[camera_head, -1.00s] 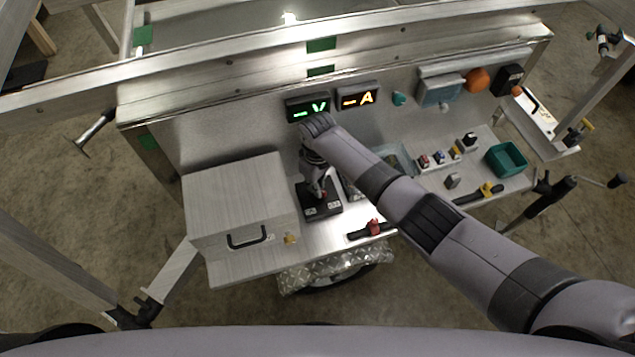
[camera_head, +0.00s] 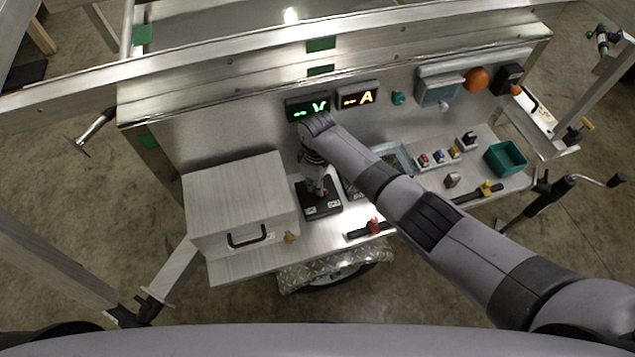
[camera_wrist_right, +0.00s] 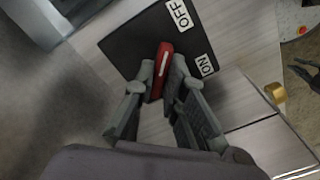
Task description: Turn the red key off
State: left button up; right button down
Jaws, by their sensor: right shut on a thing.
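The red key (camera_wrist_right: 160,70) stands on a black plate (camera_wrist_right: 128,46) with a white OFF label (camera_wrist_right: 180,13) and a white ON label (camera_wrist_right: 206,65). My right gripper (camera_wrist_right: 164,84) is shut on the red key, one finger on each side of it. The key's upper end shows between the fingertips. In the head view the black plate (camera_head: 327,208) lies on the metal bench, and my right gripper (camera_head: 317,187) reaches down over it. The key is hidden there behind the gripper. My left gripper is not in view.
A metal box (camera_head: 238,195) with a black handle stands left of the plate. Lit V (camera_head: 308,108) and A (camera_head: 357,97) displays are on the panel behind. A red-knobbed black strip (camera_head: 374,226) lies at right front. A green bin (camera_head: 506,158) stands farther right.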

jog(key=c, duration=1.6)
grip_release()
jog(key=shift+c, duration=0.2)
notch_tip(320, 180, up, 12)
